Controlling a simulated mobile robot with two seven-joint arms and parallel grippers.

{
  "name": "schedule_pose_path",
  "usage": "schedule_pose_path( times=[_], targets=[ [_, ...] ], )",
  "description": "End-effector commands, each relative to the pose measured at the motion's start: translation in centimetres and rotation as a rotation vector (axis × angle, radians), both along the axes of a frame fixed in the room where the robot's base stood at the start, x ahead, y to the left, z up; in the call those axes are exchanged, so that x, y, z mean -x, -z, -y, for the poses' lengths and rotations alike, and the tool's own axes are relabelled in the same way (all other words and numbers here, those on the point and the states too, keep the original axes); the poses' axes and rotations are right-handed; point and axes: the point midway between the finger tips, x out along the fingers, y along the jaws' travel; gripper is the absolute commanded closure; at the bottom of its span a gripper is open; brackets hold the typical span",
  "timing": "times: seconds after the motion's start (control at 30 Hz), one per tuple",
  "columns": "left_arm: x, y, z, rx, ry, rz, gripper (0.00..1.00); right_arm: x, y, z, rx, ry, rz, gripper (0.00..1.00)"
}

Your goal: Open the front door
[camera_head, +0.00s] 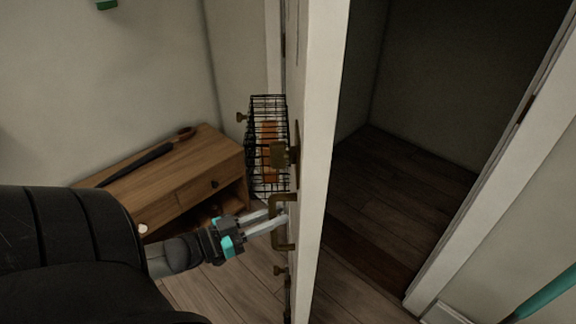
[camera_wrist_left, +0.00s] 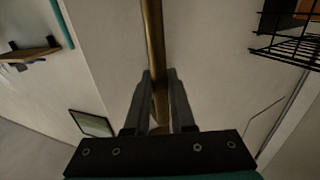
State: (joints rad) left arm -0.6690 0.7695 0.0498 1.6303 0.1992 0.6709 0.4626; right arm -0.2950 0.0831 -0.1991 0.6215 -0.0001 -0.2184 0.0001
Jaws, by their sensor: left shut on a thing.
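The white front door (camera_head: 318,150) stands ajar, seen almost edge-on in the head view, with a dark opening to its right. A brass pull handle (camera_head: 291,234) is on its left face, below a brass lock fitting (camera_head: 279,154). My left gripper (camera_head: 277,217) reaches in from the left and is shut on this handle. In the left wrist view, the handle's brass bar (camera_wrist_left: 152,40) runs between the two fingers (camera_wrist_left: 159,82). My right gripper is not in view.
A low wooden cabinet (camera_head: 213,164) stands left of the door, with a long dark object on top. A black wire basket (camera_head: 268,105) is by the door's left face. Bare plank floor (camera_head: 400,185) lies beyond the opening. A white frame (camera_head: 490,160) bounds it on the right.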

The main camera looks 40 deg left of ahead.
Motion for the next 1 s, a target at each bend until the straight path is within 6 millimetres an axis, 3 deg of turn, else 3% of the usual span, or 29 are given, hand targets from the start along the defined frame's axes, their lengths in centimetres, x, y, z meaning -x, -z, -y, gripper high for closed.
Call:
schedule_pose_path(
  times=[0.5,0.53,0.7,0.8,1.0],
  targets=[
    [0.41,-0.02,-0.6,-0.002,-0.003,-0.002,1.0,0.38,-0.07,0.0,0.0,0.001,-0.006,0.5],
    [0.41,-0.02,-0.58,-0.002,-0.003,-0.002,0.76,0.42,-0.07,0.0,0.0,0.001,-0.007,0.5],
    [0.41,-0.07,-0.5,0.0,0.0,0.0,0.56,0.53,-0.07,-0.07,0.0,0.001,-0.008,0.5],
    [0.42,-0.08,-0.45,0.0,0.001,0.0,0.48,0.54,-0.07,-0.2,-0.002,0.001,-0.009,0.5],
    [0.44,-0.1,-0.39,0.0,0.002,0.001,0.48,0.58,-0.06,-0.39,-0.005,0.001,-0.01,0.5]
  ],
)
